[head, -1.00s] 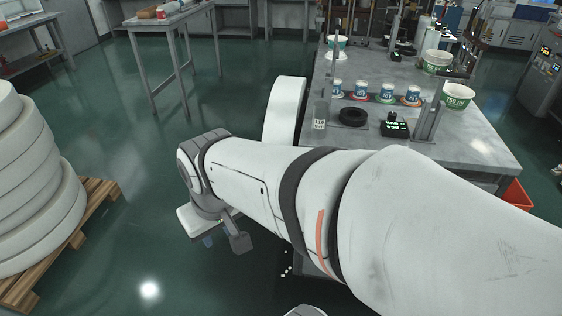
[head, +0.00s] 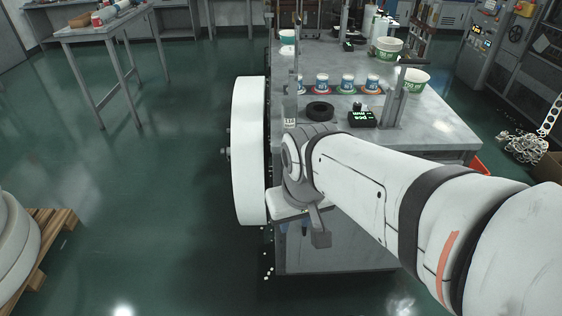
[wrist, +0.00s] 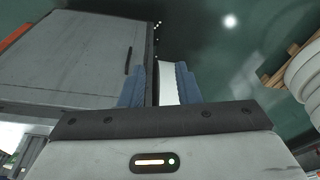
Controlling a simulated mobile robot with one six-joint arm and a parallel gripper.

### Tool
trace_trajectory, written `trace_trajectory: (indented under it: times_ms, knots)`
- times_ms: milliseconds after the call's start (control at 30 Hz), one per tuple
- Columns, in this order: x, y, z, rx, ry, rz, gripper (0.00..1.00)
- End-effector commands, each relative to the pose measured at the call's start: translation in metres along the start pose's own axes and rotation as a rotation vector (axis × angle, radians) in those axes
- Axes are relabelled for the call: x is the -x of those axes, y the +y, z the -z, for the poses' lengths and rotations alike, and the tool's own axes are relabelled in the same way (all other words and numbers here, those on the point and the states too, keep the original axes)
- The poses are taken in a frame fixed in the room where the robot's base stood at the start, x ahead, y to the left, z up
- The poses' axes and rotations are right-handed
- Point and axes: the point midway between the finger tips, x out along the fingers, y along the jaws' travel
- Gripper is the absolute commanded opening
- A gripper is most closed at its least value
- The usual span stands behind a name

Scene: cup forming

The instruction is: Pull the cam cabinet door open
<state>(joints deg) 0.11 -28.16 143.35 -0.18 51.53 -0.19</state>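The cam cabinet door (wrist: 75,55) is a plain grey panel at the upper left of the wrist view, and it looks shut. Its dark bar handle (wrist: 128,61) stands near the door's right edge, just beyond my left finger. My gripper (wrist: 160,75) has its two blue fingers apart, with nothing held between them. A white part (wrist: 168,85) shows behind the gap. In the head view my gripper (head: 293,230) is low at the left side of the bench (head: 440,140), mostly hidden by my wrist. The handle cannot be made out there.
A large white wheel (head: 249,150) stands upright at the bench's left end, close to my wrist. Cups (head: 347,84), a black ring (head: 320,108) and a green-lit display (head: 362,118) sit on the bench. A pallet (head: 45,240) with white rolls is at far left. Open floor lies between.

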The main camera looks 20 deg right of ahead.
Motion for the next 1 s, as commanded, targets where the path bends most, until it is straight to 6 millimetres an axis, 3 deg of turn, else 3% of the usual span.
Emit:
trace_trajectory:
  times_ms: [233, 333, 367, 533, 667, 867, 1000]
  knots:
    - [-0.002, 0.0, -0.001, -0.007, -0.006, 0.005, 0.3]
    - [-0.019, -0.003, -0.005, -0.058, -0.054, 0.038, 0.3]
    - [-0.027, -0.013, -0.007, -0.089, -0.08, 0.055, 0.3]
    - [-0.09, -0.035, -0.019, -0.365, -0.299, 0.244, 0.3]
    - [-0.139, -0.051, -0.015, -0.648, -0.477, 0.451, 0.3]
    - [-0.206, -0.053, 0.022, -1.103, -0.661, 0.808, 0.3]
    - [-0.258, -0.025, 0.059, -1.429, -0.711, 1.079, 0.3]
